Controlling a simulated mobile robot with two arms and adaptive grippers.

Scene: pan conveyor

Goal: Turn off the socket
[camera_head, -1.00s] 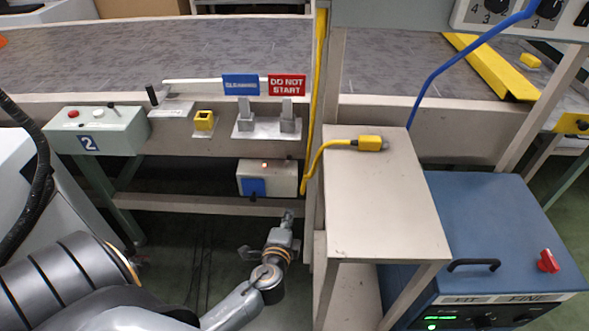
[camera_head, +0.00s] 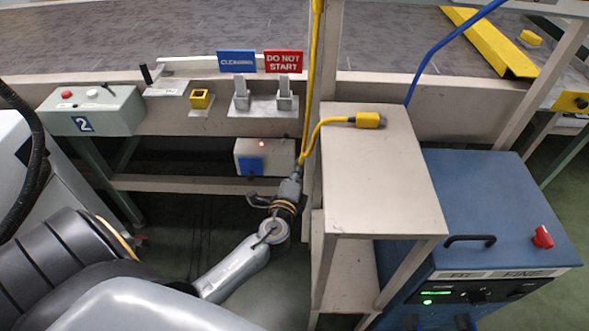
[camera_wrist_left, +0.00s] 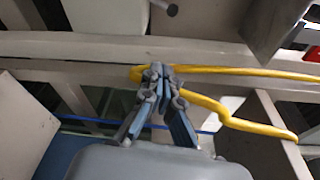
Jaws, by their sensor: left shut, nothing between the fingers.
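The socket, a pale box (camera_head: 282,152) with a blue cover (camera_head: 250,166) and a lit orange-red lamp (camera_head: 262,143) on top, is fixed below the conveyor's front rail. My left gripper (camera_head: 294,174) is at the box's lower right, beside the post and the hanging yellow cable. Whether it touches the box cannot be told. In the left wrist view the gripper's fingertips (camera_wrist_left: 158,70) are shut with nothing between them, and the yellow cable (camera_wrist_left: 225,110) passes close by them. My right gripper is not in view.
A yellow connector (camera_head: 369,120) lies on the beige stand (camera_head: 385,180) to the right. A green control box (camera_head: 95,112), a yellow square holder (camera_head: 200,99) and "CLEANING" and "DO NOT START" signs (camera_head: 283,62) line the rail.

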